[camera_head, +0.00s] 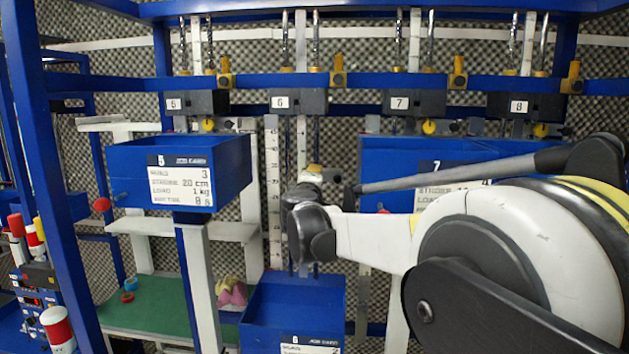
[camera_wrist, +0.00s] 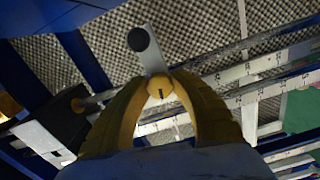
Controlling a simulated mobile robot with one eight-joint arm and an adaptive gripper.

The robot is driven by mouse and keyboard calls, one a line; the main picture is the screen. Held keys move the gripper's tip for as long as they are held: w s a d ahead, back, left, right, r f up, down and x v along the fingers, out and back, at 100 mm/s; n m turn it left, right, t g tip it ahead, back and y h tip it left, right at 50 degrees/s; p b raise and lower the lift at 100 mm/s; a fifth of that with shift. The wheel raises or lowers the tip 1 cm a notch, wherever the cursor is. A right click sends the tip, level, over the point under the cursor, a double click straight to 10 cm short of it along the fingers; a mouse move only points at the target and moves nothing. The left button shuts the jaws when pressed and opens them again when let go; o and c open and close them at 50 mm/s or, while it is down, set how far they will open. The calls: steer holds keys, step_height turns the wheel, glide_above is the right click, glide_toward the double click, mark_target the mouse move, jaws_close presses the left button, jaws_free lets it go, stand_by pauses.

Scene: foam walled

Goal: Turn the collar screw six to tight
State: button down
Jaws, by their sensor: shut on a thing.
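In the wrist view, the two curved yellow fingers of my gripper (camera_wrist: 159,96) close around a small yellow screw head with a dark mark (camera_wrist: 161,87), the collar screw. A pale lever with a black ball end (camera_wrist: 139,40) stands up from the screw, pointing up and slightly left. In the head view my gripper (camera_head: 314,172) is at the rods below the block labelled 6 (camera_head: 297,102). My wrist hides most of the collar there, and the screw cannot be made out apart from the fingers.
The blue bin 5 (camera_head: 222,163) hangs left of my arm; bin 6 (camera_head: 293,300) hangs lower, beneath my wrist. Bin 7 (camera_head: 385,158) is partly behind my arm. A pale ruler (camera_head: 272,190) stands close left of my gripper. Blue beams (camera_head: 360,82) cross above.

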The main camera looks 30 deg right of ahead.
steer(key=m, duration=0.4)
steer(key=shift+m, duration=0.3)
steer(key=m, duration=0.3)
steer(key=shift+m, duration=0.3)
steer(key=m, duration=0.3)
steer(key=shift+m+b, duration=0.3)
steer(key=shift+b, duration=0.05)
steer(key=shift+m, duration=1.9)
steer(key=c, duration=1.4)
jaws_free()
steer(key=shift+o, duration=0.2)
